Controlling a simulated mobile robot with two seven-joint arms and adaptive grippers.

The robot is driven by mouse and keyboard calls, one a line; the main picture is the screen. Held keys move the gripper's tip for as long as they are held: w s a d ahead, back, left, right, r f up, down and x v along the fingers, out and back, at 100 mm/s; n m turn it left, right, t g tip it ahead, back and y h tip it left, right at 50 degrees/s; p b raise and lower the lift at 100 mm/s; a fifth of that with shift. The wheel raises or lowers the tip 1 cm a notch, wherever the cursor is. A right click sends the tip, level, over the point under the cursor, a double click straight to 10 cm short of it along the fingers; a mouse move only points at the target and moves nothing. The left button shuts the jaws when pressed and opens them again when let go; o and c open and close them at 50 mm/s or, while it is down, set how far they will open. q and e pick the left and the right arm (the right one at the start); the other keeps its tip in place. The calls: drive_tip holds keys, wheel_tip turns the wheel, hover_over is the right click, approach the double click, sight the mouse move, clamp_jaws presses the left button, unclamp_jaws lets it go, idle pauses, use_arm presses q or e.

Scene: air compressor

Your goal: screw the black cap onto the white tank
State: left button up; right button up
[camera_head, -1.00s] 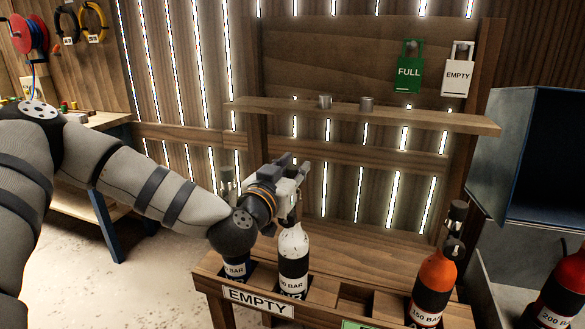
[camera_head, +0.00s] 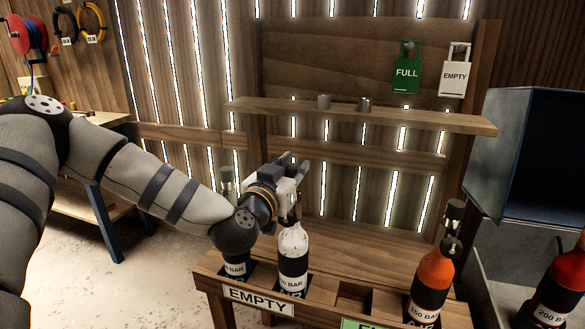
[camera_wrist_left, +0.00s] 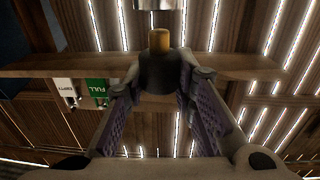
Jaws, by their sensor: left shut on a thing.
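The white tank (camera_head: 293,243) stands upright in the wooden rack, its black label facing me. My left gripper (camera_head: 295,190) is at the top of this tank in the head view, and its arm hides part of the rack behind. In the left wrist view, which is upside down, the fingers are shut on the dark cap (camera_wrist_left: 160,75). A brass stud (camera_wrist_left: 159,41) sticks out of the cap toward a grey metal cylinder (camera_wrist_left: 155,4) at the top edge, probably the tank neck. My right gripper is not in view.
An orange tank (camera_head: 436,270) and a red tank (camera_head: 566,285) stand to the right. A shelf (camera_head: 430,117) with two grey cylinders is behind.

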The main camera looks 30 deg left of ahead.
use_arm(q)
drive_tip(key=shift+f, duration=0.15)
drive_tip(key=shift+f, duration=0.35)
drive_tip(key=shift+f, duration=0.65)
drive_tip(key=o, duration=1.1)
drive_tip(key=shift+o, duration=0.2)
drive_tip(key=s+d, duration=0.1)
drive_tip(key=s, duration=0.6)
drive_tip(key=shift+s+d, duration=0.15)
drive_tip(key=shift+s, duration=0.05)
